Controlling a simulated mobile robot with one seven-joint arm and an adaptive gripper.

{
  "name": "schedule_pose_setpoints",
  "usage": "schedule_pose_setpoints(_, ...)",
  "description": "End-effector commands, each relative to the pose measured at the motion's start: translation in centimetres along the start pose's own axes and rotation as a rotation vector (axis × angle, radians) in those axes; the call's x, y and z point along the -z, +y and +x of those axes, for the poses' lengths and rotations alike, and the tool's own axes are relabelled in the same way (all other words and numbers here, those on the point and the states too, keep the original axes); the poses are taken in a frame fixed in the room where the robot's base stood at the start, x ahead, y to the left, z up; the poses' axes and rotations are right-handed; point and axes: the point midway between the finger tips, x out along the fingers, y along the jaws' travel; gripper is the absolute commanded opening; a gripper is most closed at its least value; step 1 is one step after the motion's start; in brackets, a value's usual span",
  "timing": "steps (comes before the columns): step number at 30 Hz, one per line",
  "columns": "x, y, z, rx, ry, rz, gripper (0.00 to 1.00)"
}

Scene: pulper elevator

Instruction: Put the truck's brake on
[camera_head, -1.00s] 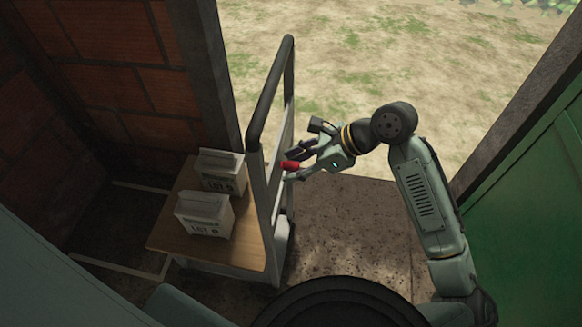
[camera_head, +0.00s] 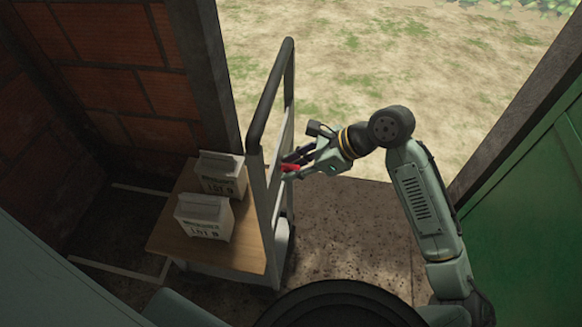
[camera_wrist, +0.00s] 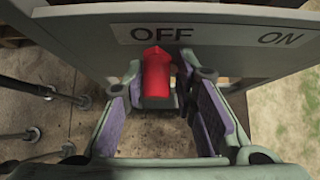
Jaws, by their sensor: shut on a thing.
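The truck (camera_head: 270,97) is a platform cart with a dark push-bar handle and a pale upright end panel. Its brake handle (camera_head: 290,168) is a small red grip on the panel's right side. In the wrist view the red handle (camera_wrist: 157,78) stands under the word OFF on a pale label (camera_wrist: 205,34), with ON further right. My gripper (camera_head: 292,163) is shut on the red handle, one finger on each side. The wrist view shows the two purple-padded fingers of my gripper (camera_wrist: 158,88) flanking it.
Two white cartons (camera_head: 204,215) and (camera_head: 221,174) stand on the truck's wooden deck (camera_head: 180,243). A brick wall (camera_head: 115,70) is at the left, a green door (camera_head: 530,200) at the right. Open ground (camera_head: 390,60) lies beyond the doorway.

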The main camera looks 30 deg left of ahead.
Motion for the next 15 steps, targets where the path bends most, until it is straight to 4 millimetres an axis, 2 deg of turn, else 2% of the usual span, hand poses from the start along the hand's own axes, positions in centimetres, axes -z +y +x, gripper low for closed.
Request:
schedule_pose_setpoints(6, -0.2, 0.2, 0.1, -0.018, 0.003, -0.004, 0.15)
schedule_pose_setpoints(15, -1.1, -1.9, -0.8, -0.013, 0.0, -0.002, 0.15)
